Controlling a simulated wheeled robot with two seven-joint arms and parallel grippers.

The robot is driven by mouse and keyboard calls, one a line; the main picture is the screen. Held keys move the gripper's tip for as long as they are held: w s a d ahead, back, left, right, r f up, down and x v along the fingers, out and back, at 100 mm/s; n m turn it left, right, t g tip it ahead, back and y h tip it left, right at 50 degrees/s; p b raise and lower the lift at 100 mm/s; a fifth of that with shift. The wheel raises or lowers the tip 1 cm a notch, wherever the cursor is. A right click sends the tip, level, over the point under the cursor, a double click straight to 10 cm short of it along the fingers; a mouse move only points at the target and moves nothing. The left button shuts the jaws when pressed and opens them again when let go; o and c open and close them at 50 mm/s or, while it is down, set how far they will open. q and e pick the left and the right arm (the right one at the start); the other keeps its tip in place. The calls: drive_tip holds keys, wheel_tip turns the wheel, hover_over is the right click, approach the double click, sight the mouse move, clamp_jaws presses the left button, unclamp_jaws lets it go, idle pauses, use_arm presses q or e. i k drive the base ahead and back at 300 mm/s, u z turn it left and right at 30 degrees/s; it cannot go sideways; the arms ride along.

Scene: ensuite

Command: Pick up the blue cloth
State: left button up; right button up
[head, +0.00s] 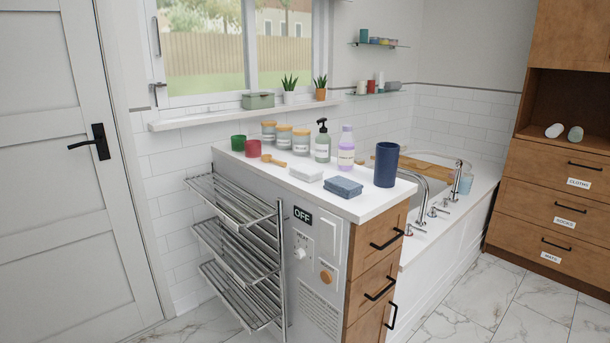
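The blue cloth (343,188) lies folded on the white counter top, near its front edge. A folded white cloth (306,174) lies just to its left and behind it. A dark blue cup (386,165) stands upright just to its right. Neither of my grippers shows in the head view.
A metal rack (237,245) juts out on the counter's left side. The bath is behind right.

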sight(342, 187)
drive_tip(key=u, duration=0.05)
drive_tip(key=i, duration=1.25)
drive_tip(key=u, duration=0.7)
